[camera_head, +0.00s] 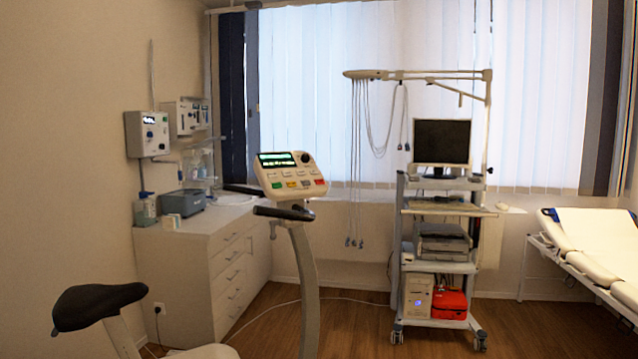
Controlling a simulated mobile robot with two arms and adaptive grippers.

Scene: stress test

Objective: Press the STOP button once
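The exercise bike's control panel (290,175) is cream-coloured and stands tilted on top of the bike's column, near the middle of the head view. It has a lit green display (277,159), a dark round knob (304,158) and several small coloured buttons. A red button (320,182) is at the panel's lower right corner, and a green button (277,185) is at its lower left. The labels are too small to read, so I cannot tell which button says STOP. Neither of my grippers is in view.
The bike's black saddle (98,305) is at the lower left, and its column (305,280) rises in front. A white drawer cabinet (215,255) stands along the left wall. A wheeled monitor cart (440,267) and an examination couch (590,250) are further right. Wooden floor (360,325) is clear between bike and cart.

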